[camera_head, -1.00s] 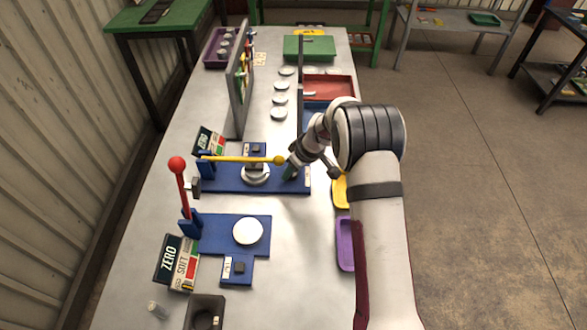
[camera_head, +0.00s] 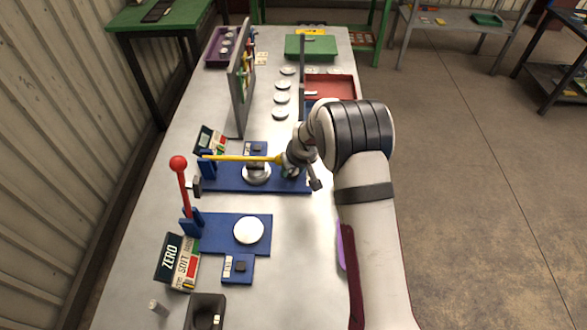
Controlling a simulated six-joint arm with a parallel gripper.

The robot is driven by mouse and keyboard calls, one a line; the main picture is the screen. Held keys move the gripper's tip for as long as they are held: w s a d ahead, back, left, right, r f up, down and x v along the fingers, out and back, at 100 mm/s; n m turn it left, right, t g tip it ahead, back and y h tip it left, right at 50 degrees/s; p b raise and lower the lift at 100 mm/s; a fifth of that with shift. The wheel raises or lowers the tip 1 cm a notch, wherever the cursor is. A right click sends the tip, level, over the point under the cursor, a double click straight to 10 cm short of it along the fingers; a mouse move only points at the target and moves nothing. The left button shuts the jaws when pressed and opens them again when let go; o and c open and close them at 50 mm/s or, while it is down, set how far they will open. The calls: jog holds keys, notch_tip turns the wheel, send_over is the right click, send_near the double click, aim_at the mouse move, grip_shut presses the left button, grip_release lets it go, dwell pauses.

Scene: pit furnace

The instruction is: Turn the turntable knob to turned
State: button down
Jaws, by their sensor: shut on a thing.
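The turntable, a silver round disc (camera_head: 257,173), sits on a long blue base plate (camera_head: 225,178) at the middle of the bench. A yellow lever (camera_head: 235,158) lies level above it, its far end close to my wrist. My gripper (camera_head: 290,172) is down at the right end of this blue plate, shut on what seems to be the turntable knob. The knob is mostly hidden by my gripper and wrist, so its angle cannot be told.
A second blue plate (camera_head: 210,232) with a white disc and an upright red lever (camera_head: 183,188) stands nearer. A grey upright panel (camera_head: 240,85) stands behind on the left. A red tray (camera_head: 332,88) lies beyond my arm. A dark box (camera_head: 206,312) is at the front.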

jog(key=shift+c, duration=1.8)
grip_release()
jog(key=shift+r, duration=0.1)
